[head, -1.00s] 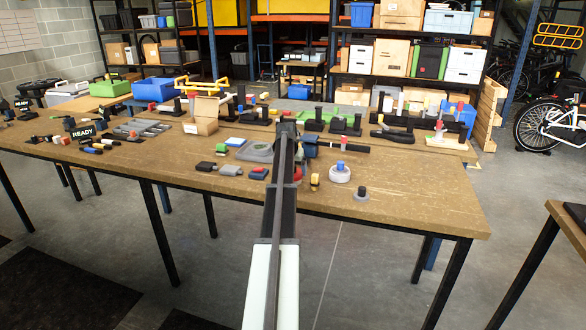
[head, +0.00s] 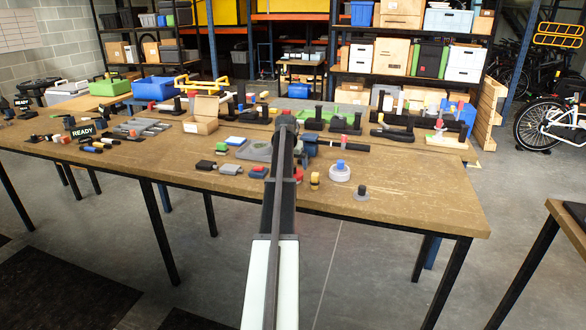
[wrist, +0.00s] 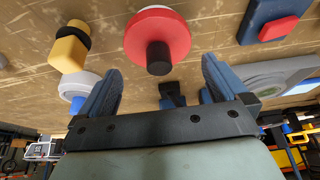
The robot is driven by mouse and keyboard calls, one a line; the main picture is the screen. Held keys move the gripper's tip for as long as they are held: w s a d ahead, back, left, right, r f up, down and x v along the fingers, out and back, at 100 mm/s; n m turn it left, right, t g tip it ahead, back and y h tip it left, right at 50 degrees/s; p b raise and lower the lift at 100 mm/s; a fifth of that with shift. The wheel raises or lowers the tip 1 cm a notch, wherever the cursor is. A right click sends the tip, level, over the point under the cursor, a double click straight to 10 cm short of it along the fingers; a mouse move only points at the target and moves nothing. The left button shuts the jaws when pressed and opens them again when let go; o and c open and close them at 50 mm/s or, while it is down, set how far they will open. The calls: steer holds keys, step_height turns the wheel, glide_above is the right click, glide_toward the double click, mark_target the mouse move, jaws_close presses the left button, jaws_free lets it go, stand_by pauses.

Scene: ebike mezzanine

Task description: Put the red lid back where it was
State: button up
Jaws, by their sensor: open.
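The red lid (wrist: 158,38) is a round red disc with a black knob (wrist: 159,57). In the wrist view it is at the top centre, with a pale round edge showing behind it; I cannot tell what it rests on. My gripper (wrist: 164,66) is open and empty, its two blue-grey fingers pointing at the lid, one on each side of the knob. Whether the fingers reach down around the knob is unclear. In the head view only a bit of the red lid (head: 299,175) shows beside my arm, which hides most of the gripper.
A yellow-and-black piece (head: 315,181), a white round piece with a blue knob (head: 340,173) and a dark-knobbed piece (head: 361,192) stand right of the lid. A blue block with a red top (head: 258,172) is to its left. The front right tabletop (head: 420,205) is clear.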

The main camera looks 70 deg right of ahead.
steer(key=v, duration=0.9)
steer(key=shift+r, duration=0.3)
steer(key=shift+a, duration=0.15)
